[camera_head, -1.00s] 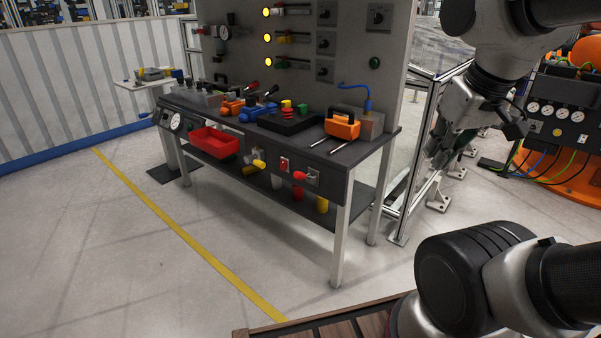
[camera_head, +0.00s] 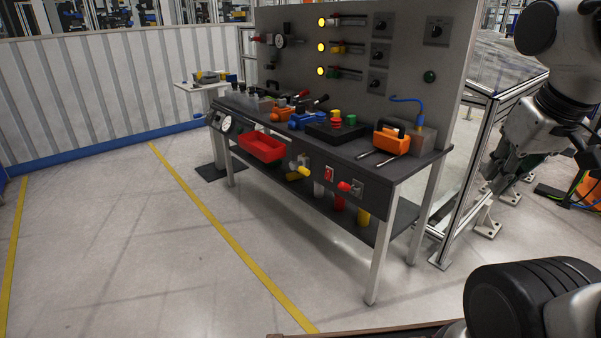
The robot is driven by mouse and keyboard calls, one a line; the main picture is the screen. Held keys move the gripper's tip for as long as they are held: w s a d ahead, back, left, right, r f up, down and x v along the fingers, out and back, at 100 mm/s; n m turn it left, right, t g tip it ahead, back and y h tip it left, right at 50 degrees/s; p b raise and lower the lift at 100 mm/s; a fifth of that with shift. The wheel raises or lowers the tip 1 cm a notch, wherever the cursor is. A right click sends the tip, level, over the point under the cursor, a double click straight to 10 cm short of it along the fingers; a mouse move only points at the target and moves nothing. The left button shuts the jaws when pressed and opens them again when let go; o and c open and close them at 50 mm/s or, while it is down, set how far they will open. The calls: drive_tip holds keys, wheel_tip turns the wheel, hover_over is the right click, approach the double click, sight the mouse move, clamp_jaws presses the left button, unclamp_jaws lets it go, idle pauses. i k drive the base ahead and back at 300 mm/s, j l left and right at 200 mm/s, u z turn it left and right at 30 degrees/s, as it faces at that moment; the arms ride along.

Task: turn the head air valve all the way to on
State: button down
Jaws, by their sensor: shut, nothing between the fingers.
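The workbench (camera_head: 382,176) carries valve-like fittings, and no readable label shows which is the head air valve. On its front face are a fitting with a yellow handle (camera_head: 303,170) and one with a red handle (camera_head: 345,187). A small red-handled fitting (camera_head: 262,38) sits beside a round gauge (camera_head: 280,41) on the back panel. Handle positions are too small to read as on or off. My gripper (camera_head: 494,180) hangs at the right, pointing down, shut and empty. In the picture it is right of the bench, apart from these handles.
The floor (camera_head: 130,250) in front is clear, with yellow lines.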

sight(295, 165)
drive_tip(key=i+j, duration=0.2)
drive_tip(key=i, duration=0.2)
drive_tip(key=i+j, duration=0.2)
drive_tip(key=i, duration=0.2)
drive_tip(key=i+j, duration=0.2)
drive_tip(key=i, duration=0.2)
